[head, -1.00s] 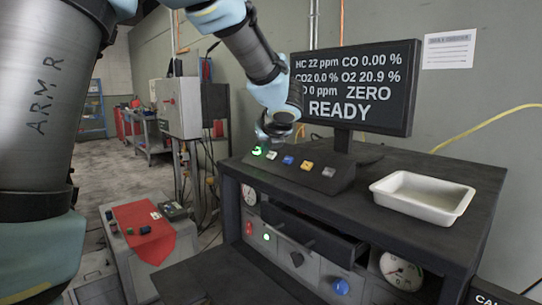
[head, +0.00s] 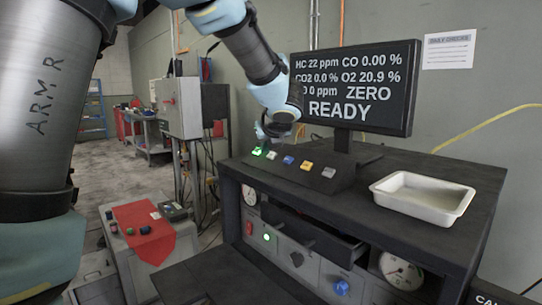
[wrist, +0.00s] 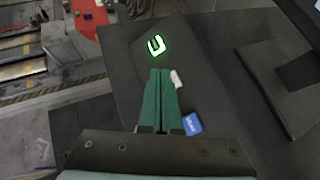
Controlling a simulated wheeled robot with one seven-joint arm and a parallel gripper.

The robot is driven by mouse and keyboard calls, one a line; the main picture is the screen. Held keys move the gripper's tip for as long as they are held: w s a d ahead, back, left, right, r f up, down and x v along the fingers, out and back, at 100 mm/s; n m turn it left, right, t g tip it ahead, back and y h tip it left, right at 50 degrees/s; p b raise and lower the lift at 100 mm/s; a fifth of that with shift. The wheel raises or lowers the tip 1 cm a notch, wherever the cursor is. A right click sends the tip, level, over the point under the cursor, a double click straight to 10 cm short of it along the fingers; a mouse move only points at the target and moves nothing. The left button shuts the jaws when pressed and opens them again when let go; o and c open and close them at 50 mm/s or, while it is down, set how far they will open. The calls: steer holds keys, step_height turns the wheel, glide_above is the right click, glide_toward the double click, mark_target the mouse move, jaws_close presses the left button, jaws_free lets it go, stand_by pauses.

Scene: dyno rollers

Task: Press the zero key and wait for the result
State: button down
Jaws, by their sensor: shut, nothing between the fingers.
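The sloped key panel (head: 312,173) on the cabinet has a row of keys: a green lit key (head: 257,151), a white key (head: 271,155), a blue key (head: 288,160), an orange key (head: 306,166) and a grey key (head: 328,172). I cannot read which one is zero. My gripper (head: 261,132) is shut and empty, above the left end of the row. In the wrist view, its fingertips (wrist: 161,72) appear between the green lit key (wrist: 156,46) and the white key (wrist: 177,79). The monitor (head: 352,88) reads ZERO and READY.
A white tray (head: 422,211) lies on the cabinet top (head: 385,172) at right. An open drawer (head: 310,232) and gauges sit below. A low grey unit with a red cloth (head: 150,238) stands at left. The cabinet top between panel and tray is clear.

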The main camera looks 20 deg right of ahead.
steer(key=shift+f, duration=0.1)
stand_by(0.4)
steer(key=shift+d+f+b, duration=0.25)
steer(key=shift+d+b, duration=0.05)
steer(key=shift+b, duration=0.05)
steer(key=shift+w+d+f+b, duration=0.15)
steer(key=shift+d+f+b, duration=0.05)
steer(key=shift+f+b, duration=0.1)
stand_by(0.7)
steer(key=shift+r, duration=0.1)
steer(key=shift+a+r, duration=0.45)
steer(key=shift+r, duration=0.05)
steer(key=shift+p, duration=0.3)
steer(key=a+r+p, duration=0.1)
steer(key=r, duration=0.1)
steer(key=s+a+r+p, duration=0.1)
steer(key=a+r, duration=0.1)
steer(key=shift+s, duration=0.1)
stand_by(0.3)
steer(key=shift+a, duration=0.1)
stand_by(0.6)
